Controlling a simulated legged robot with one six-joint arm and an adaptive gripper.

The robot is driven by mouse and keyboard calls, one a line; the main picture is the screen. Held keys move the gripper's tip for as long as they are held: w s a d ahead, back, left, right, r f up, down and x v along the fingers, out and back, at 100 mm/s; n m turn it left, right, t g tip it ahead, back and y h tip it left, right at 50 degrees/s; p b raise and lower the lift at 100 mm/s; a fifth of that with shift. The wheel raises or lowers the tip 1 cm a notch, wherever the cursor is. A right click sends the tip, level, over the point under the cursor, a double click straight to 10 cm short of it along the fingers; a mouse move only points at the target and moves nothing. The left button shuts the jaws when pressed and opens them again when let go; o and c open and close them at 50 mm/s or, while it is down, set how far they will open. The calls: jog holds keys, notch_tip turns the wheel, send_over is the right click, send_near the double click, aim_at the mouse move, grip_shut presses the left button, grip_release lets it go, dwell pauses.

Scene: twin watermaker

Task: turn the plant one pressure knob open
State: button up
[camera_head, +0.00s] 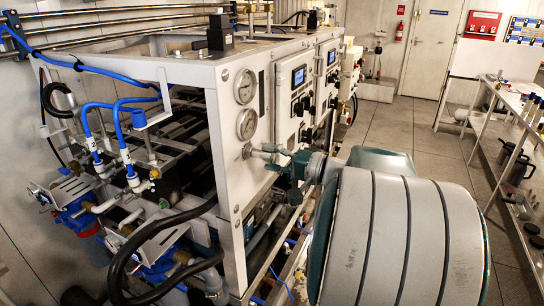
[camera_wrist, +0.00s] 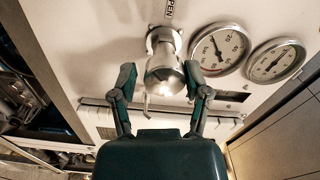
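The pressure knob (camera_wrist: 165,75) is a shiny metal cylinder on the light panel, below a partly visible label ending "PEN". A thin metal piece hangs at its lower left. My gripper (camera_wrist: 159,77) is open, with one teal finger on each side of the knob. A gap shows on the left; the right finger is close to the knob, and I cannot tell if it touches. In the head view my gripper (camera_head: 275,158) is at the panel's front below two round gauges, and the knob (camera_head: 248,151) is partly hidden there.
Two round gauges (camera_wrist: 219,50) (camera_wrist: 276,61) sit right of the knob in the wrist view. The white cabinet (camera_head: 232,190) has controllers with blue screens (camera_head: 299,76). Blue hoses and pipes crowd its left side. A bench (camera_head: 500,105) stands right, beyond clear tiled floor (camera_head: 400,125).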

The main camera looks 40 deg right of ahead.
jog(key=shift+o, duration=0.2)
jog(key=shift+r, duration=0.1)
jog(key=shift+s+d, duration=0.15)
jog(key=shift+s, duration=0.15)
jog(key=v, duration=1.1)
jog(key=shift+s, duration=0.2)
